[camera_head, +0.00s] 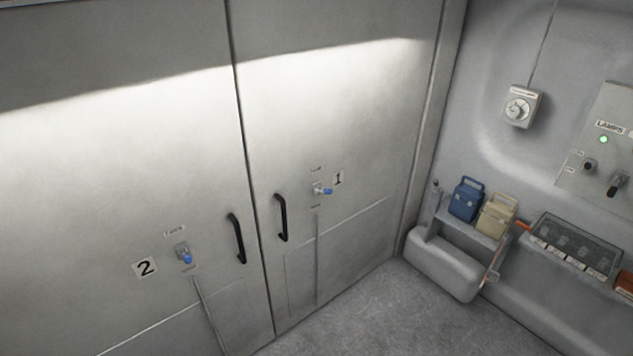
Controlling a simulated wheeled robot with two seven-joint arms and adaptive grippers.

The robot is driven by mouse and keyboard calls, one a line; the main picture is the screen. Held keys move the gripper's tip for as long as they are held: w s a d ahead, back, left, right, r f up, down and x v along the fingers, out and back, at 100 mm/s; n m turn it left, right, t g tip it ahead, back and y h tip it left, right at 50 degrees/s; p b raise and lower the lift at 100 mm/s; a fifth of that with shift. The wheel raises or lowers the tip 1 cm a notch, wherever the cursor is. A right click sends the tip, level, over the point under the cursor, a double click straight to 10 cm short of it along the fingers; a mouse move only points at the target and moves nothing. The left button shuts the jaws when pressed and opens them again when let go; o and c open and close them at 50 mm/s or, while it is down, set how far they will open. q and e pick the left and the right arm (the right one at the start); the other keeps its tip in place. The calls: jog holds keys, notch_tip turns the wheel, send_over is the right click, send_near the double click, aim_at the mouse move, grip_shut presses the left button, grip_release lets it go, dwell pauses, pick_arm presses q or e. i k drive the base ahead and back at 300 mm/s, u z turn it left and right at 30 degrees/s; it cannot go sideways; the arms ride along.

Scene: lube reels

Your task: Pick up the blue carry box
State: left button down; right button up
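The blue carry box (465,201) stands upright on a small grey ledge (464,231) at the right, in the corner by the wall. Its handle is on top. A cream carry box (496,215) of similar shape stands close beside it on the right. Neither of my grippers shows in the head view, and nothing is touching the blue box.
Large metal doors with black handles (238,238) and blue-tipped latches (186,258) fill the left and middle. A rounded grey bin (443,266) sits below the ledge. A glass-topped case (573,249) and a lamp panel (606,150) are at right. The floor (390,315) is clear.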

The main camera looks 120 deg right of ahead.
aim_at(466, 202)
jog(key=z, duration=0.05)
jog(key=k, duration=1.45)
jog(key=z, duration=5.7)
jog(key=i, duration=2.1)
jog(key=u, duration=0.2)
